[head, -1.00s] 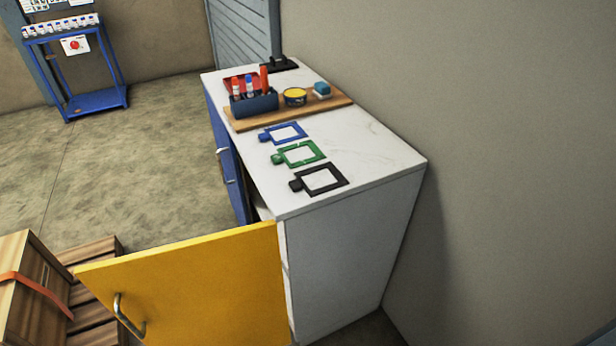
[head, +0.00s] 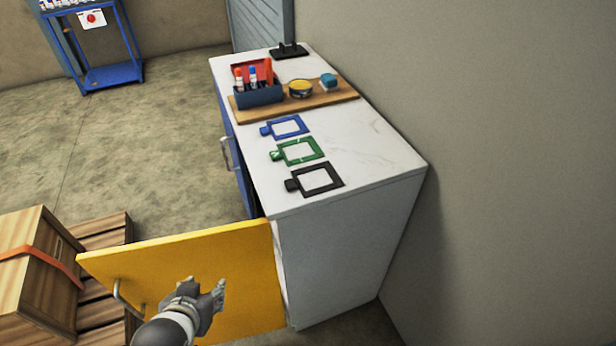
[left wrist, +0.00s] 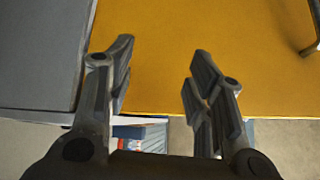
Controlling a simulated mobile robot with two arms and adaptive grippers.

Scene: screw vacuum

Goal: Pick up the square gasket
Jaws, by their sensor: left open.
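Three square gaskets with tabs lie flat in a row on the white cabinet top: a blue one (head: 286,127), a green one (head: 279,154) and a black one (head: 317,192) nearest the front edge. My left gripper (head: 218,296) is in front of the open yellow door, low and to the left of the gaskets, apart from them. In the left wrist view its fingers (left wrist: 158,80) are spread with nothing between them, and the yellow door lies behind them. No gasket shows in the left wrist view. My right gripper is in neither view.
The yellow door (head: 200,265) stands open at the cabinet (head: 350,250). A wooden crate (head: 30,260) is at left; a wall is at right.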

